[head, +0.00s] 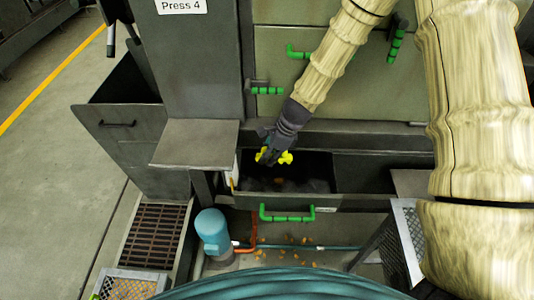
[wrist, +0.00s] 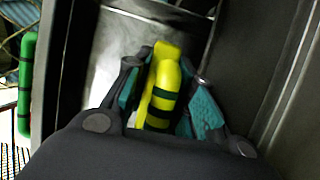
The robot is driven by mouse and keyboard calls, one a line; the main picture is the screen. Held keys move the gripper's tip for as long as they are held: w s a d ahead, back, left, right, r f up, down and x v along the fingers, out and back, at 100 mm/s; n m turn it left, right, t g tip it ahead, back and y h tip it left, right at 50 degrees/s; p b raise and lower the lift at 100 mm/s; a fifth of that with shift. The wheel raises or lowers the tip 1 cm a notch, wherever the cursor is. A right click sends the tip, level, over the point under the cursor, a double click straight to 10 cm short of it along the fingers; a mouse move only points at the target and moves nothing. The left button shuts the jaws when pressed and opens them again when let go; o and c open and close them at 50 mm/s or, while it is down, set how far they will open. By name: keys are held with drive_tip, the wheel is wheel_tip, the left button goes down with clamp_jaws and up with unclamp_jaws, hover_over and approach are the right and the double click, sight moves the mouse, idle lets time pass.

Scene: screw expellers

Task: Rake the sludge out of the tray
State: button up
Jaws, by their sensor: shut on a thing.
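My gripper (head: 270,152) is at the opening of the tray (head: 290,200), a dark drawer pulled out under the press. In the wrist view my gripper (wrist: 165,95) is shut on a yellow handle with dark bands, which I take for the rake (wrist: 163,85). In the head view the yellow rake handle (head: 284,157) shows between the fingers. The rake's far end is hidden. Dark grey sludge (head: 290,186) with a few orange-brown bits lies in the tray. Whether the rake touches it cannot be told.
The tray has a green front handle (head: 287,214). A grey shelf (head: 195,144) stands just left of the gripper. A blue motor (head: 212,231) and pipes sit below, with orange bits on the floor. An open dark bin (head: 125,120) stands at left.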

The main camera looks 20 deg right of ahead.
sight(274, 177)
drive_tip(key=shift+f+b, duration=3.25)
drive_tip(key=shift+f, duration=0.55)
drive_tip(key=shift+d+f, duration=0.1)
drive_tip(key=shift+f, duration=0.2)
drive_tip(key=shift+s+d+b, duration=0.25)
drive_tip(key=shift+s+d, duration=0.05)
drive_tip(key=shift+d, duration=0.65)
drive_tip(key=shift+s+d+b, duration=0.2)
drive_tip(key=shift+s+d, duration=0.05)
drive_tip(key=shift+d, duration=0.65)
drive_tip(key=shift+c, duration=0.5)
drive_tip(key=shift+a+f+b, duration=0.1)
drive_tip(key=shift+f+b, duration=0.1)
drive_tip(key=shift+b, duration=0.3)
drive_tip(key=a, duration=0.1)
drive_tip(key=a+p, duration=0.1)
drive_tip(key=w+a, duration=0.1)
drive_tip(key=shift+a+r+p, duration=0.3)
drive_tip(key=shift+a+r, duration=0.1)
drive_tip(key=shift+w+r+p, duration=0.1)
drive_tip(key=shift+r+p, duration=0.15)
drive_tip(key=shift+p, duration=0.25)
wheel_tip(274, 177, up, 4)
drive_tip(key=shift+f+p, duration=0.2)
drive_tip(key=shift+p, duration=0.85)
wheel_tip(274, 177, up, 2)
drive_tip(key=shift+p, duration=1.05)
drive_tip(key=shift+r+p, duration=0.75)
drive_tip(key=shift+r, duration=0.15)
